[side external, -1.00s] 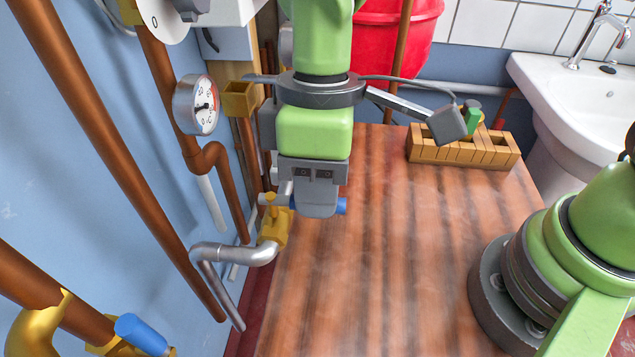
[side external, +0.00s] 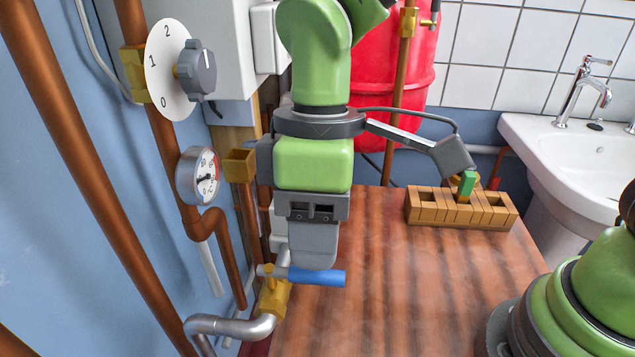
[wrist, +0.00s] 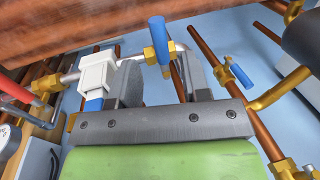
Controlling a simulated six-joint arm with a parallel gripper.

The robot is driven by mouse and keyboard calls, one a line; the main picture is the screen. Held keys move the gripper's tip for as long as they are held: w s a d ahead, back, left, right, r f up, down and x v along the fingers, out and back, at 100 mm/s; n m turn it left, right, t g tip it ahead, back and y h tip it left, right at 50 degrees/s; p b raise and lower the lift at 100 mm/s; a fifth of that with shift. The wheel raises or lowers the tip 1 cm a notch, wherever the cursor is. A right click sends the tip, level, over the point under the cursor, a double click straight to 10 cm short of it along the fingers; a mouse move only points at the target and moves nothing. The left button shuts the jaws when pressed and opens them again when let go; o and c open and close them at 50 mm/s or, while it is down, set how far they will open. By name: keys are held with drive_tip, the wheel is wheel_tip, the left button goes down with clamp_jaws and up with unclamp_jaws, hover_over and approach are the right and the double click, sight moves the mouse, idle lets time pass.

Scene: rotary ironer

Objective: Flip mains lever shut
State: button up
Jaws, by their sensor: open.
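A blue lever (side external: 317,277) on a brass valve (side external: 272,297) juts out to the right from the pipework by the wall. The blue lever (wrist: 158,36) also shows in the wrist view, in line with the gap between the fingers. My gripper (side external: 314,262) points down with its tip at or just above the lever in the side view. My gripper (wrist: 160,66) is open in the wrist view, with nothing clasped. I cannot tell whether a finger touches the lever. A second blue lever (wrist: 240,75) on a brass valve lies right of the fingers. No label shows which is the mains.
A silver bent pipe (side external: 230,325) joins the valve at lower left. A gauge (side external: 199,176) and a dial (side external: 178,70) are on the wall side. A wooden rack (side external: 462,208) sits on the tabletop (side external: 420,290), whose middle is clear. A sink (side external: 585,150) is at right.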

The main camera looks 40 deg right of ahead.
wheel_tip(320, 180, up, 6)
drive_tip(key=shift+w+d+r, duration=0.15)
drive_tip(key=shift+w+d, duration=0.3)
drive_tip(key=s+d+r+m+t, duration=0.2)
drive_tip(key=s+d+m+t, duration=0.2)
drive_tip(key=d+m, duration=0.2)
drive_tip(key=s+d+r+m+t, duration=0.2)
drive_tip(key=s+d+m+t, duration=0.2)
drive_tip(key=d+m, duration=0.3)
drive_tip(key=s+d, duration=0.1)
drive_tip(key=d, duration=0.3)
drive_tip(key=shift+r+t, duration=0.25)
drive_tip(key=shift+t, duration=0.15)
